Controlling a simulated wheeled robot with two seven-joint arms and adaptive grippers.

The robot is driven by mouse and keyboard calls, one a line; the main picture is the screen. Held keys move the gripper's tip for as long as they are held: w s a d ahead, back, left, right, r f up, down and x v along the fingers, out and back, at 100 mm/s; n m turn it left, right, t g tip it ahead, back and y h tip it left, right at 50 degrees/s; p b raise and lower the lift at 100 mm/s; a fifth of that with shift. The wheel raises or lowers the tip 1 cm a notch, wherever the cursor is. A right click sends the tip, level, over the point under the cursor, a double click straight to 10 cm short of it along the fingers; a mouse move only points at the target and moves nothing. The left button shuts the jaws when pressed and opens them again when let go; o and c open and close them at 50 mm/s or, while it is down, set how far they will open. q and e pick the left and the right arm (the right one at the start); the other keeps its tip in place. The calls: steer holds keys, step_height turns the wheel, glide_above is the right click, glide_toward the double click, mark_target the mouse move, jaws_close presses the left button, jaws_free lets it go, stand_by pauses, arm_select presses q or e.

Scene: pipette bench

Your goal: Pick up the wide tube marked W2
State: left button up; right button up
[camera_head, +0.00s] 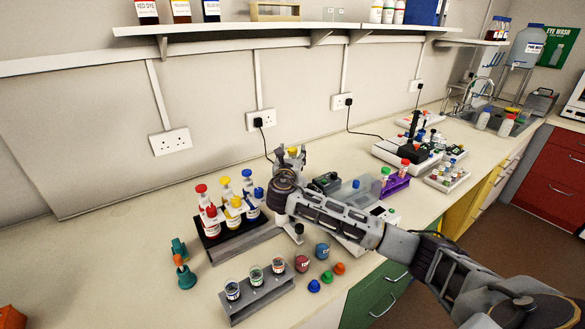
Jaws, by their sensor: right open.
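The mark W2 cannot be read on any tube from here. Several short wide tubes stand upright in a grey rack (262,298) at the front: a left one (232,290), a middle one (256,275) and a right one (278,266). My right gripper (290,157) is open, behind and above this rack, near the wall side of the bench. My left gripper is not in view.
A black-topped rack of capped dropper bottles (228,237) stands left of my right arm. Red (302,263) and blue (322,250) tubs and loose caps (326,277) lie right of the front rack. A purple rack (395,187) stands beyond my arm.

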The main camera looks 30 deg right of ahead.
steer(key=shift+w+d, duration=0.4)
steer(key=shift+w, duration=0.2)
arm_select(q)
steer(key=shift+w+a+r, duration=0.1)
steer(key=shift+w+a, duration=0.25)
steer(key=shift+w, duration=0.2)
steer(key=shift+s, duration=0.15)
arm_select(e)
steer(key=c, duration=1.1)
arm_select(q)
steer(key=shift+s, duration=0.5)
